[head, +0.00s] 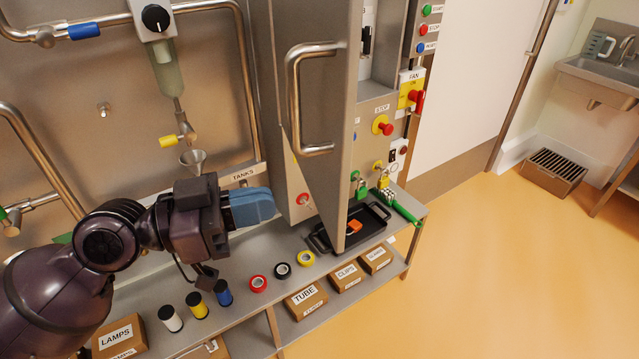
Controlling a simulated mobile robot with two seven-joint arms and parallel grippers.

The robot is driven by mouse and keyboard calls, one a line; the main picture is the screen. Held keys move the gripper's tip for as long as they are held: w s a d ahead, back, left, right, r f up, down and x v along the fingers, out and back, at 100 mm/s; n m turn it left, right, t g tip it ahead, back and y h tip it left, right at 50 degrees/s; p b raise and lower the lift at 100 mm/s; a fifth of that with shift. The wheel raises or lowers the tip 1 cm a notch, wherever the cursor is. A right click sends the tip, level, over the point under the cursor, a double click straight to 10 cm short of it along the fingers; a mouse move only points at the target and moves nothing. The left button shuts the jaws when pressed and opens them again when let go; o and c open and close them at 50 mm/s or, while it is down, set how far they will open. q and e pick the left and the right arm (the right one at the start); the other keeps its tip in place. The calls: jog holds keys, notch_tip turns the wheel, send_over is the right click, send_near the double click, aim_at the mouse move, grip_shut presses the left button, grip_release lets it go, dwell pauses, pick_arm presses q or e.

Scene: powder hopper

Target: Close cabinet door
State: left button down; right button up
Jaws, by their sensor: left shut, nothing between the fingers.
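The grey metal cabinet door (325,165) stands open, its panel swung out towards me over the bench. Its large curved bar handle (294,95) is on the face turned to the left. To the right of the door, part of the cabinet inside (383,75) shows; the door hides the rest. My left gripper (266,205) has blue fingers, is shut and holds nothing. It is above the bench, left of the door's lower part and below the handle. I cannot tell how far apart in depth they are. My right gripper is not in view.
A black tray (374,236) with an orange item is partly behind the door's lower corner. Tape rolls (283,270) and small cylinders (196,304) stand on the bench (240,300). Labelled boxes (305,300) sit below. A funnel (193,158) and pipes are at the left. Open floor (480,270) lies right.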

aim_at(338, 189)
pick_arm(q)
jog(key=p+x, duration=0.2)
jog(key=x, duration=0.5)
jog(key=shift+r, duration=0.1)
jog(key=shift+d, duration=0.35)
jog(key=shift+w+d, duration=0.1)
jog(key=shift+d, duration=0.05)
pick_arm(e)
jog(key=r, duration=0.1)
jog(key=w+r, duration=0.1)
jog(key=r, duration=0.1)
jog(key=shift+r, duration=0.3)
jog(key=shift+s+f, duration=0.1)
